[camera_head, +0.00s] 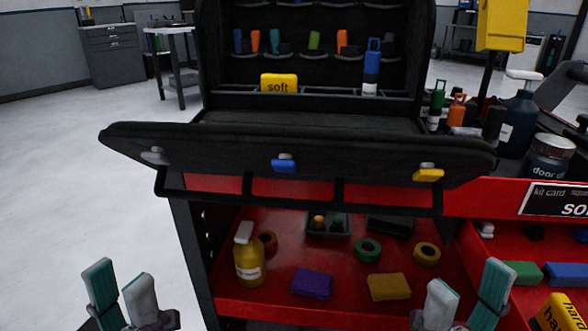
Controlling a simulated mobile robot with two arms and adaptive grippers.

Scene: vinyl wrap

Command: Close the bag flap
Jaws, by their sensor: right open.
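The black bag (310,122) stands open on a red cart. Its flap (220,150) hangs out toward me, tilted, with a grey, a blue and a yellow clip along it. The bag's raised back panel (300,20) shows loops holding small coloured tools. My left gripper (120,275) is at the bottom left, open and empty, below and to the left of the flap. My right gripper (468,276) is at the bottom right, open and empty, below the flap's right end. Neither gripper touches the flap.
A red shelf (235,300) under the flap holds a yellow bottle (250,262), tape rolls, a purple block (312,283) and a yellow-brown block (389,287). Bottles and a red tray with a kit card (553,199) stand at the right. The floor at left is clear.

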